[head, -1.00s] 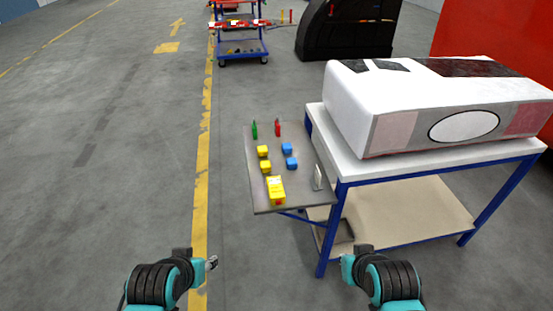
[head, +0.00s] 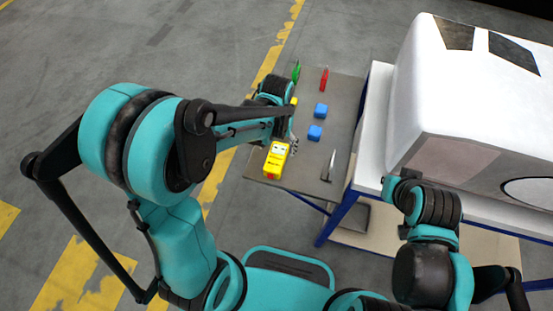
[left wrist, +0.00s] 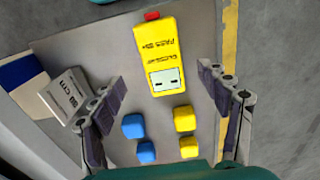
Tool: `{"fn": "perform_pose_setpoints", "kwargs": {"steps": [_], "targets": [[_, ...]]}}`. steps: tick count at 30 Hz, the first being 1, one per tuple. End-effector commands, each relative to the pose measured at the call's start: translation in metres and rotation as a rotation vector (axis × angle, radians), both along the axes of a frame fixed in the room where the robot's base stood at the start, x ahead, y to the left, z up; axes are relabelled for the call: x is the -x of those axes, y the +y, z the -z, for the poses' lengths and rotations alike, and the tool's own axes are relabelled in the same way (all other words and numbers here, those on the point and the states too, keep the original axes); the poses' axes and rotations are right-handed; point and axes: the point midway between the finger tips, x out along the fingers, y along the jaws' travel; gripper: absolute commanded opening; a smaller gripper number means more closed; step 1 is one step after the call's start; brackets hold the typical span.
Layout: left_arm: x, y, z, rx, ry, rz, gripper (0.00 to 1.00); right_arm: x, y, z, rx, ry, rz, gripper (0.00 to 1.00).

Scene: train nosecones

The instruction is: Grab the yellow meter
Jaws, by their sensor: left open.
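The yellow meter (head: 276,161) lies on the grey side shelf in the head view, near its front left edge. In the left wrist view the meter (left wrist: 156,50) lies between the two fingers, with its screen toward the gripper and a red end away. My left gripper (head: 292,142) is over the shelf beside the meter, partly hidden by its own arm. In the left wrist view the left gripper (left wrist: 162,76) is open, with a gap between each finger and the meter. My right arm shows at the right of the head view, but its fingers do not show.
Yellow blocks (left wrist: 185,119) lie close to the meter. A large white nosecone (head: 440,95) stands on the table at right.

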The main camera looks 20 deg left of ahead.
Motion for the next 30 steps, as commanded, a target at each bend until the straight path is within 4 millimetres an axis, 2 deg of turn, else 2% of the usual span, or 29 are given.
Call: {"fn": "perform_pose_setpoints", "kwargs": {"steps": [3,10,16,19,24,25,26,30], "targets": [[-0.001,0.0,0.017,0.0,0.004,0.0,0.76,0.0,0.0,0.007,0.0,0.0,0.0,0.0],[-0.002,0.001,0.039,0.0,0.002,0.0,0.76,0.0,0.0,0.018,0.0,0.0,0.0,0.0],[-0.005,0.003,0.07,0.0,0.002,0.0,0.76,0.0,0.0,0.034,0.0,0.0,0.0,0.0],[-0.005,0.002,0.077,0.0,0.001,0.0,0.76,0.0,0.0,0.036,0.0,0.0,0.0,0.0],[-0.004,0.003,0.075,0.0,0.001,0.0,0.76,0.0,0.0,0.035,0.0,0.0,0.0,0.0],[-0.004,0.003,0.075,0.0,0.001,0.0,0.73,0.0,0.0,0.035,0.0,0.0,0.0,0.0],[-0.004,0.003,0.075,0.0,0.001,0.0,0.65,0.0,0.0,0.034,0.0,0.0,0.0,0.0],[-0.004,0.003,0.075,0.0,0.001,0.0,0.28,0.0,0.0,0.034,0.0,0.0,0.0,0.0]]}}
